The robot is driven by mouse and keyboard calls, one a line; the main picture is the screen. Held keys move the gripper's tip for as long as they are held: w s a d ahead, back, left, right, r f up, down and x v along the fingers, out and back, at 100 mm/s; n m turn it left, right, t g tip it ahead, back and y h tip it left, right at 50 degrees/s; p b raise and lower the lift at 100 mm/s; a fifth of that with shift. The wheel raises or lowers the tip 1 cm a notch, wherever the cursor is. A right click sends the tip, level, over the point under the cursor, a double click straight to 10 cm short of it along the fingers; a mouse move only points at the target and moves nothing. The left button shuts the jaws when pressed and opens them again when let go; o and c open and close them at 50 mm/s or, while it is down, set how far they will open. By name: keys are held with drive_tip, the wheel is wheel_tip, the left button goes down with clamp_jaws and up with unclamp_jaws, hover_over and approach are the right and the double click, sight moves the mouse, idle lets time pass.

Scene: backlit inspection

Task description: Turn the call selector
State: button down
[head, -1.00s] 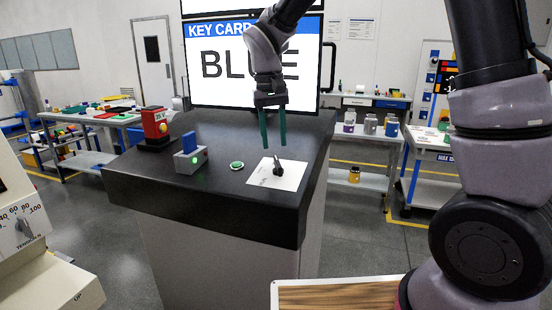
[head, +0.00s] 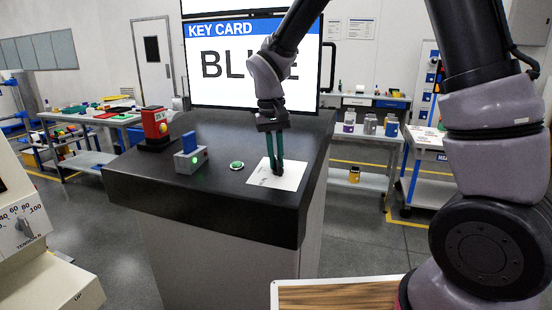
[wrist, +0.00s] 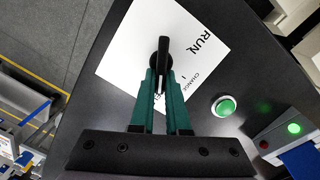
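The call selector is a black knob with a long handle (wrist: 162,48) on a white label plate (wrist: 185,28) on the dark console top. The plate reads "RUN" and "CHANGE"; another label is partly hidden by my fingers. In the head view the plate (head: 291,178) lies near the console's right edge. My gripper (wrist: 161,74) points down at the knob, its green fingers close together on either side of the handle. The fingers appear shut on it; the exact contact is partly hidden. In the head view the gripper (head: 276,174) covers most of the knob.
A lit green button (head: 237,165) sits left of the plate. Further left are a grey box with a blue block (head: 190,153) and a red device (head: 156,126). A screen (head: 225,65) behind the console reads "KEY CARD BLUE". A wooden-topped surface (head: 340,296) is in front.

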sight(274, 175)
drive_tip(key=shift+a+n, duration=0.1)
drive_tip(key=shift+n, duration=0.3)
drive_tip(key=n, duration=0.5)
drive_tip(key=shift+s+a+h, duration=0.2)
drive_tip(key=shift+a+h, duration=0.2)
drive_tip(key=n, duration=0.4)
drive_tip(key=s+n+t, duration=0.1)
drive_tip(key=n, duration=0.2)
drive_tip(key=shift+a+f, duration=0.15)
drive_tip(key=shift+a, duration=0.15)
drive_tip(key=n, duration=0.5)
drive_tip(key=shift+s+t, duration=0.4)
drive_tip(key=n, duration=0.6)
drive_tip(key=shift+s+d+f+t, duration=0.1)
drive_tip(key=shift+s+d+t, duration=0.1)
drive_tip(key=shift+s+t, duration=0.2)
drive_tip(key=c, duration=0.9)
unclamp_jaws()
